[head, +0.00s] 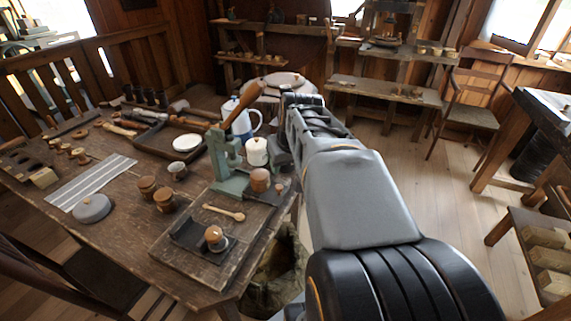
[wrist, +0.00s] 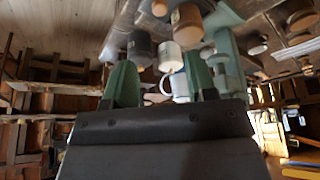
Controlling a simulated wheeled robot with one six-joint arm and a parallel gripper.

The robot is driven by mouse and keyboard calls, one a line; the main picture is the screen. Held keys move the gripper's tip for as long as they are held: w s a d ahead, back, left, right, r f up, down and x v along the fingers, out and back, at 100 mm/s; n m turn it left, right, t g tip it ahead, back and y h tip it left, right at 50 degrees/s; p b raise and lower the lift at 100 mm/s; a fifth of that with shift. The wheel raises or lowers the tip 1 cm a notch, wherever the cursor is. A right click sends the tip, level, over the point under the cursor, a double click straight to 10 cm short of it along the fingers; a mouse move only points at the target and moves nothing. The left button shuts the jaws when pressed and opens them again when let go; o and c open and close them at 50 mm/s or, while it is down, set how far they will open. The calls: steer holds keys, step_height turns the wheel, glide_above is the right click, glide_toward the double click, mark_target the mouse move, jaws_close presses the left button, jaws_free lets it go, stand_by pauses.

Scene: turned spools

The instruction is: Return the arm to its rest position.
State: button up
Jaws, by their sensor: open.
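My arm (head: 355,190) reaches forward from the lower right of the head view, along the right side of the workbench (head: 125,258). Its far end is beside the bench's far right corner, and the gripper's fingers are hidden there. In the wrist view my gripper (wrist: 162,84) shows two green fingers spread apart. I see nothing held between them. A white mug (wrist: 170,56), a dark cup (wrist: 140,50) and a wooden cup (wrist: 187,25) appear beyond the fingers, in a picture that looks upside down.
The bench holds a green press (head: 228,160), a white lidded jar (head: 257,151), a blue-and-white jug (head: 240,115), a tray (head: 160,148) and several wooden pots. A chair (head: 475,100) and another bench (head: 545,105) stand at right. Floor (head: 425,170) between is clear.

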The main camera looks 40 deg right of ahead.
stand_by(0.5)
steer(key=s+a+r+n+p, duration=0.1)
steer(key=s+a+r+p, duration=0.1)
steer(key=a+p, duration=0.4)
steer(key=s+a+r+n+y+p, duration=0.1)
steer(key=s+a+r+n+p, duration=0.1)
steer(key=a+p, duration=0.5)
steer(key=s+a, duration=0.1)
steer(key=a, duration=0.2)
steer(key=shift+s+r+g, duration=0.2)
steer(key=shift+r+g, duration=0.05)
steer(key=shift+g, duration=0.15)
steer(key=shift+a+n, duration=0.25)
steer(key=shift+n, duration=0.05)
steer(key=shift+c, duration=0.2)
